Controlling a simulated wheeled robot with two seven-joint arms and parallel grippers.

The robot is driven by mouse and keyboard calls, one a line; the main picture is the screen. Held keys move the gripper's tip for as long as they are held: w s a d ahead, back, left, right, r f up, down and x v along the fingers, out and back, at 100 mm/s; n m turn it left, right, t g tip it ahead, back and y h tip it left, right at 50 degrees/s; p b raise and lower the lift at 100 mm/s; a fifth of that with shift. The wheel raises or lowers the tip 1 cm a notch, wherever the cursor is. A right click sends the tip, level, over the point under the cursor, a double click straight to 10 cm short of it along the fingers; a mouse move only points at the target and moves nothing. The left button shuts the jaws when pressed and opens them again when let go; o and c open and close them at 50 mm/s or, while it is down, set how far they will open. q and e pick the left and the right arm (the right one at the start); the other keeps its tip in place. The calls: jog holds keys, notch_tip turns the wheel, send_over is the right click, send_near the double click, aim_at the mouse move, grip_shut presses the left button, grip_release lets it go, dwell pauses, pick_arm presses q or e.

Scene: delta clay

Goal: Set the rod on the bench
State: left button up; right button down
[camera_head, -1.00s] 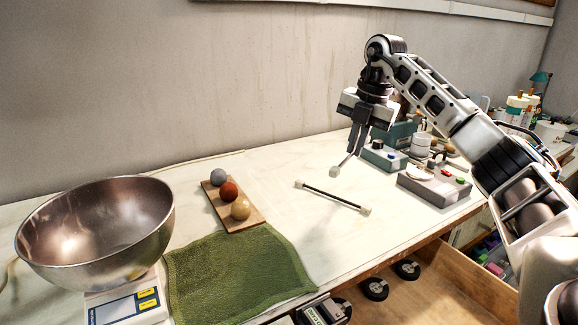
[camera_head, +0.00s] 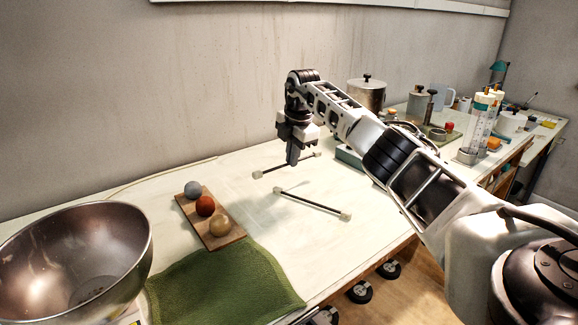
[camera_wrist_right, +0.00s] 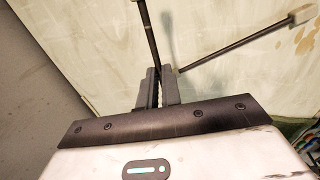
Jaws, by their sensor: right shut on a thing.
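A dark rod with pale end caps (camera_head: 271,170) is in my right gripper (camera_head: 292,162), its ends sticking out on both sides of the fingers. It lies roughly level, low over the back part of the pale bench (camera_head: 150,215); I cannot tell whether it touches the surface. In the right wrist view the same rod (camera_wrist_right: 150,35) runs up from between the shut fingers (camera_wrist_right: 157,85), with a soft shadow beside it. A second, similar rod (camera_head: 310,203) lies on the bench just in front of the gripper. My left gripper is not in view.
A wooden board (camera_head: 222,240) with three balls, a green cloth (camera_head: 225,285) and a big metal bowl (camera_head: 70,250) stand to the left. A metal pot (camera_head: 367,95) and several containers stand at the back right. Bare bench lies between the board and the rods.

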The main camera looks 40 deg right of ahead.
jog(key=shift+w+a+f, duration=0.15)
jog(key=shift+w+f, duration=0.25)
jog(key=shift+f, duration=0.05)
jog(key=shift+f+p, duration=0.35)
jog(key=shift+f, duration=1.3)
jog(key=shift+f, duration=0.1)
jog(key=shift+f, duration=0.5)
jog(key=c, duration=1.6)
grip_release()
jog(key=shift+w+r, duration=0.1)
jog(key=r, duration=0.4)
jog(key=s+r, duration=0.1)
jog(key=r, duration=0.3)
jog(key=s+r, duration=0.1)
jog(key=r, duration=0.4)
jog(key=shift+s+a, duration=0.15)
jog(key=shift+s, duration=0.05)
